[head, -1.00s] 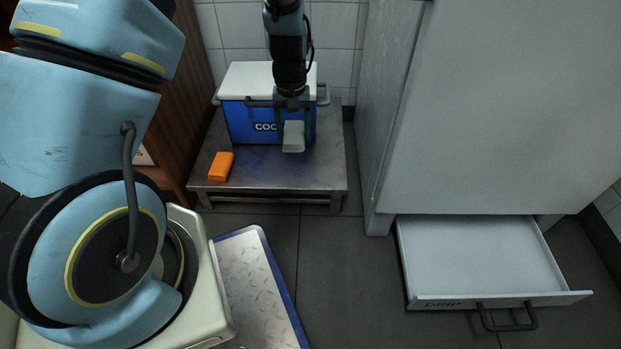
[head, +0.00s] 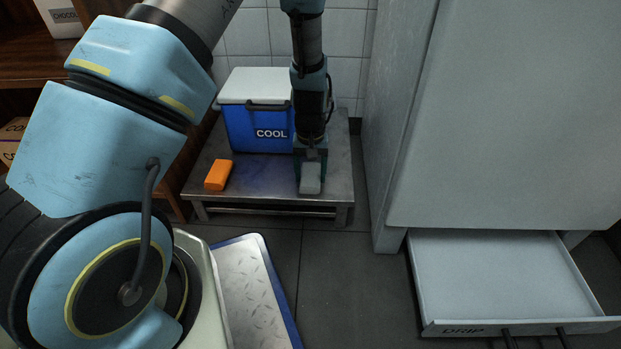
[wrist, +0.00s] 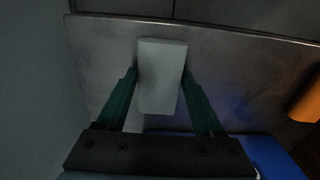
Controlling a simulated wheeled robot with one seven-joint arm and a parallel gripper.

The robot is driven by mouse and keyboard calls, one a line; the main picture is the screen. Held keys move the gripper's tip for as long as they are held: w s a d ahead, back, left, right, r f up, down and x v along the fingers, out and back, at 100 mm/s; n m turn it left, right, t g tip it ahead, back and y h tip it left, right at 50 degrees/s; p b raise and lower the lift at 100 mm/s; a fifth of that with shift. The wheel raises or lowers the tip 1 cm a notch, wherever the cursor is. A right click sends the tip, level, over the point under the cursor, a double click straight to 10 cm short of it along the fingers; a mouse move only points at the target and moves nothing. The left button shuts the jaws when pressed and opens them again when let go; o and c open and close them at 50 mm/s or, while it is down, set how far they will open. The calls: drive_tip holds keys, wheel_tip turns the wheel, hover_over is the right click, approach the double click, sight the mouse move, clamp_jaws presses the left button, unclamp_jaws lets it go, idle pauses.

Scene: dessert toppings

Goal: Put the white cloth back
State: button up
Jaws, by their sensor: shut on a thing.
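The white cloth (head: 310,178) is a small pale folded block, held between the fingers of my gripper (head: 311,172) at the right part of the low metal table. In the wrist view the cloth (wrist: 161,75) lies between the two green fingers of my gripper (wrist: 160,85), which are shut on it. The metal tabletop is behind the cloth. I cannot tell whether the cloth touches the table or hangs just above it.
An orange block (head: 218,175) lies on the metal table (head: 262,185), left of my gripper. A blue cooler (head: 250,128) with a white lid stands behind. An open, empty-looking drawer labelled DRIP (head: 500,275) sticks out at the right, below a large grey cabinet (head: 520,110).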

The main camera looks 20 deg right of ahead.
sight(310, 175)
drive_tip(key=shift+f, duration=0.1)
drive_tip(key=o, duration=1.5)
drive_tip(key=shift+c, duration=0.2)
wheel_tip(310, 175, up, 12)
drive_tip(key=p, duration=0.6)
drive_tip(key=shift+p, duration=0.4)
